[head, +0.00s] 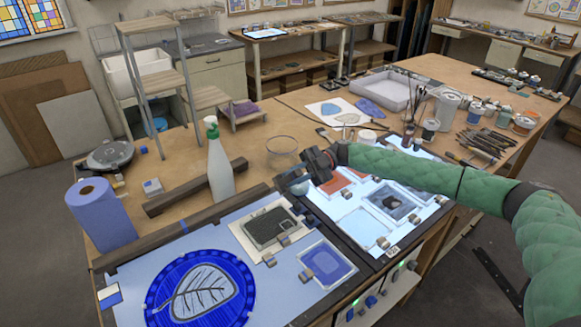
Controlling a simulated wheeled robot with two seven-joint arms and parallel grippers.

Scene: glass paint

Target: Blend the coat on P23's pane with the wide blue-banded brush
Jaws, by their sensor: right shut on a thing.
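My right gripper (295,180) hangs over the back left part of the lit panel (408,232). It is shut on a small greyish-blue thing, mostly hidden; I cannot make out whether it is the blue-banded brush. Several panes lie on the panels: a pale blue one (364,229), one with a dark blotch (408,211), an orange one (334,184), a blue one (327,264) and a dark grey one (268,227). My left gripper is not in view.
A white spray bottle (219,170), a glass bowl (281,147) and a blue paper roll (100,212) stand left of the gripper. A round blue leaf piece (165,290) lies in front. Brushes (487,141), jars (476,110) and a white tray (385,91) are at the back right.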

